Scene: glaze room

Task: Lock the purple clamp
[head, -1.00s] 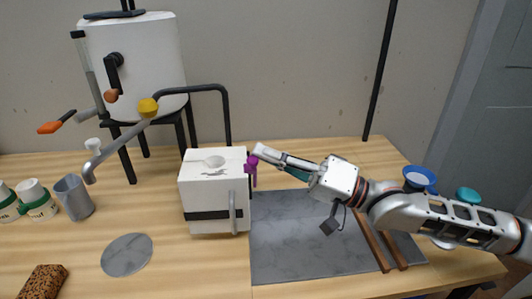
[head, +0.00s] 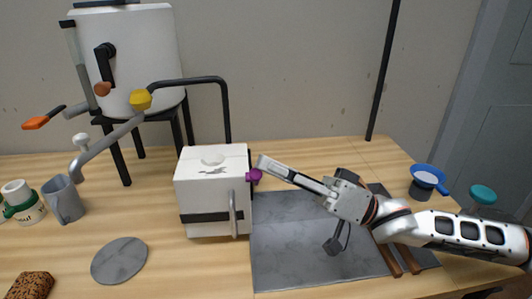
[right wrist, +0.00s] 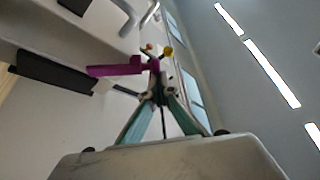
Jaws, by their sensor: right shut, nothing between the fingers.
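The purple clamp (head: 254,175) is at the upper right edge of the white box (head: 208,218), which has a black band and a grey handle on its front. In the right wrist view the clamp (right wrist: 118,69) shows as a purple bar running left from near the fingertips. My right gripper (head: 264,165) is shut and empty, its tips just right of and above the clamp. In the right wrist view its teal-sided fingers (right wrist: 160,90) meet close to the clamp's right end; I cannot tell whether they touch it. My left gripper is not in view.
A grey slab (head: 310,265) lies right of the box, with brown bars (head: 389,262) on it. A white drum (head: 130,60) with levers stands behind left. Cups (head: 25,200) and a grey disc (head: 119,261) are at left. A blue-rimmed bowl (head: 427,178) stands at right.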

